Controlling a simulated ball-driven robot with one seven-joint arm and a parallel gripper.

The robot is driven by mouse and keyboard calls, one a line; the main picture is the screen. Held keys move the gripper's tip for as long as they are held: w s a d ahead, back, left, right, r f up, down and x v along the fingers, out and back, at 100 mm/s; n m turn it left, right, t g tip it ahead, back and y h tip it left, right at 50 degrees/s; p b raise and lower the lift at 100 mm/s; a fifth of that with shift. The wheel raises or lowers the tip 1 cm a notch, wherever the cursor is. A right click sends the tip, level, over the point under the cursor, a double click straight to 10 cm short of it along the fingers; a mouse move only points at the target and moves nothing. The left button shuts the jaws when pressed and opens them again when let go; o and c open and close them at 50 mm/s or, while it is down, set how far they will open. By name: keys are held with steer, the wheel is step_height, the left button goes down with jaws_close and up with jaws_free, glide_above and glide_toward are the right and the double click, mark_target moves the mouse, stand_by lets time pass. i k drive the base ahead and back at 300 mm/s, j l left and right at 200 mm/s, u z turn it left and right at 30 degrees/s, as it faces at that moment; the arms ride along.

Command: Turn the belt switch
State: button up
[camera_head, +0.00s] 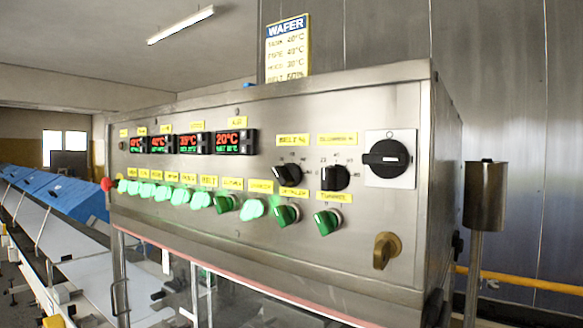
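A steel control panel (250,272) fills the middle of the view. A row of green rotary switches runs across it under yellow labels. The label (208,181) that seems to read BELT is small and blurred. The switch (200,201) below it glows green, and its exact knob angle is hard to tell. Most switches to the left also glow; the two green switches at the right end, one of them here (327,221), look unlit. My gripper is not in view, and nothing is seen touching the panel.
Red digital displays (235,142), black dials (334,177), a large black main switch (386,159) and a brass key-like knob (386,250) share the panel. A steel post (485,195) stands at right. A conveyor (65,250) with blue covers (80,198) runs off at left.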

mark_target(200, 199)
steer(key=i+j, duration=0.9)
steer(key=i+l+z, duration=0.05)
